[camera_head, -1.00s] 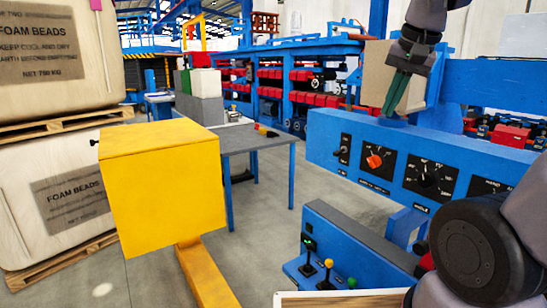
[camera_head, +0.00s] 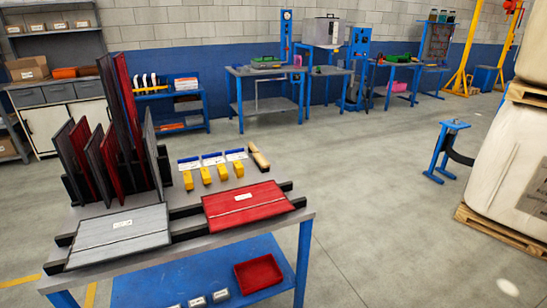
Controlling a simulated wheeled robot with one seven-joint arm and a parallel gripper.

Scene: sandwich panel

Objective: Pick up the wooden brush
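The wooden brush (camera_head: 259,157) appears to be the small tan, light-wood piece at the far right corner of the panel table (camera_head: 305,219). It lies beside the row of yellow blocks and white-and-blue labelled items, and its bristles cannot be made out at this size. My gripper is not in this view, so its state and its distance from the brush do not show.
On the table lie a grey panel (camera_head: 119,238) and a red panel (camera_head: 247,205), with upright panels (camera_head: 118,120) at the left. A red tray (camera_head: 258,273) sits on the lower shelf. Bags on a pallet (camera_head: 505,233) stand right. Floor between is clear.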

